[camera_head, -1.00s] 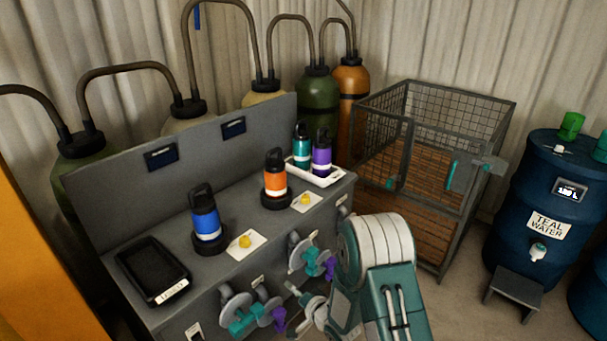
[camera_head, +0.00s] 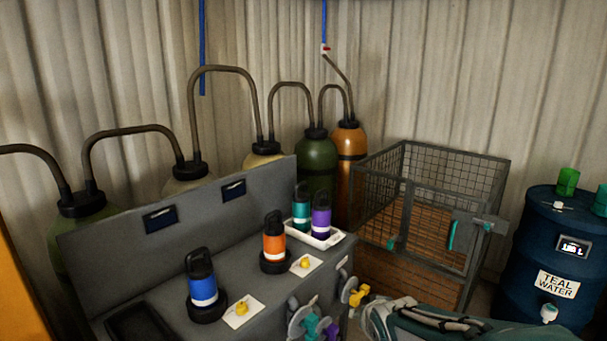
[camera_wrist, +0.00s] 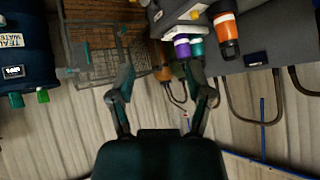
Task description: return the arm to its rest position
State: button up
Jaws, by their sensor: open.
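My arm (camera_head: 440,325) shows low at the right of the bench in the head view; its gripper end is not clearly seen there. In the wrist view, which looks upside down, my gripper (camera_wrist: 157,75) is open with two dark fingers apart and nothing between them that it holds. The wire cage, the bottles and the wall lie beyond the fingers.
A grey bench (camera_head: 160,262) holds a blue bottle (camera_head: 202,280), an orange bottle (camera_head: 274,238) and a white tray (camera_head: 330,240) with teal and purple bottles. A wire cage (camera_head: 430,190) and a blue TEAL WATER barrel (camera_head: 520,260) stand to the right. Gas cylinders (camera_head: 317,165) line the wall.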

jog(key=s+d+r+n+g, duration=0.1)
jog(key=s+r+g, duration=0.1)
jog(key=s, duration=0.9)
jog(key=s+d+r+n+g, duration=0.1)
jog(key=s+r, duration=0.2)
jog(key=s, duration=0.8)
jog(key=shift+d+r+g, duration=0.25)
jog(key=shift+r+g, duration=0.1)
jog(key=shift+g, duration=0.05)
